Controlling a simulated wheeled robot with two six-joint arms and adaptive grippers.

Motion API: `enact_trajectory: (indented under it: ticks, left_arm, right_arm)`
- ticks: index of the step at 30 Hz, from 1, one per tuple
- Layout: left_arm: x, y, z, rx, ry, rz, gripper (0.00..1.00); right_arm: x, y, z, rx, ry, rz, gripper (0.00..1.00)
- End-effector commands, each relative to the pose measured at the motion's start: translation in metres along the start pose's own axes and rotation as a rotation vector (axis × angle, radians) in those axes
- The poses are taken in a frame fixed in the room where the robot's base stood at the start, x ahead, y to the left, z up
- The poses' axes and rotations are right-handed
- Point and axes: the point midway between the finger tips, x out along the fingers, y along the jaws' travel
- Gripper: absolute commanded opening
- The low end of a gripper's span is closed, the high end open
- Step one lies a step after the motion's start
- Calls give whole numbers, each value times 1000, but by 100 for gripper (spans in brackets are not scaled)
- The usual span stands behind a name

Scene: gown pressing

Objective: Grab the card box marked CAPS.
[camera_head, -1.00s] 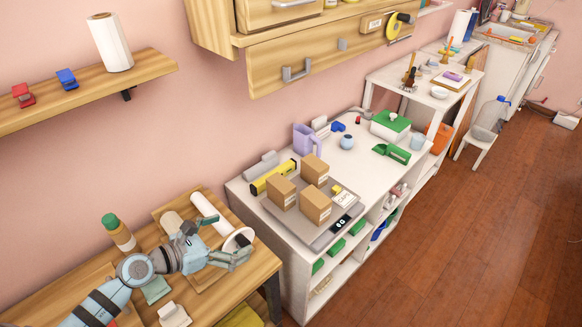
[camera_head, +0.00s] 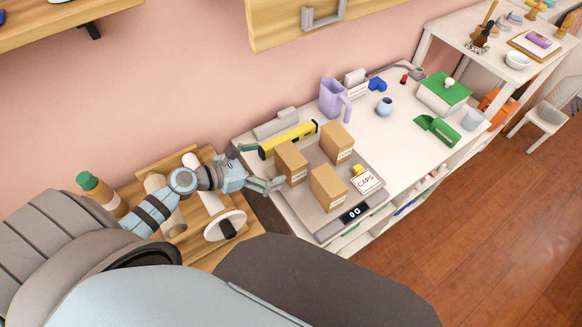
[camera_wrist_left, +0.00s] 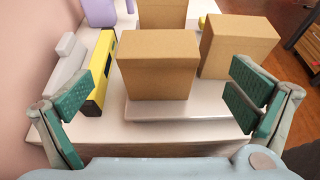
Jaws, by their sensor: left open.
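Three brown card boxes stand on a grey scale (camera_head: 330,225): a left one (camera_head: 290,162), a back one (camera_head: 336,143) and a front one (camera_head: 328,187). Their small labels are too small to read. A white card reading CAPS (camera_head: 366,182) lies on the scale, right of the front box. My left gripper (camera_head: 262,167) is open and empty, just left of the left box. In the left wrist view, the left box (camera_wrist_left: 158,65) shows ahead between the open fingers, apart from them. The front box (camera_wrist_left: 240,45) is at right, the back one (camera_wrist_left: 162,12) behind. My right gripper is out of view.
A yellow spirit level (camera_head: 287,140) lies behind the left box, close to the left finger side. A purple jug (camera_head: 332,98) and a small blue pot (camera_head: 384,106) stand further back. A green scoop (camera_head: 437,130) lies at right. The white table (camera_head: 415,150) is clear between.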

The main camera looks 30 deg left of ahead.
Motion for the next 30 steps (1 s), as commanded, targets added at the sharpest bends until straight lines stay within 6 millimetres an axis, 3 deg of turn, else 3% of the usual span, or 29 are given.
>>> enact_trajectory:
  ticks: [12,19,27,30]
  left_arm:
    - [72,0,4,0,-4,-2,100]
    - [75,0,4,1,-2,-3,100]
    - [74,0,4,1,-2,-2,57]
    - [74,0,5,2,-2,-2,46]
  right_arm:
    - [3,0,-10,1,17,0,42]
    - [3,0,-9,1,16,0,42]
    - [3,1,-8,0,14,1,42]
    - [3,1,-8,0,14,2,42]
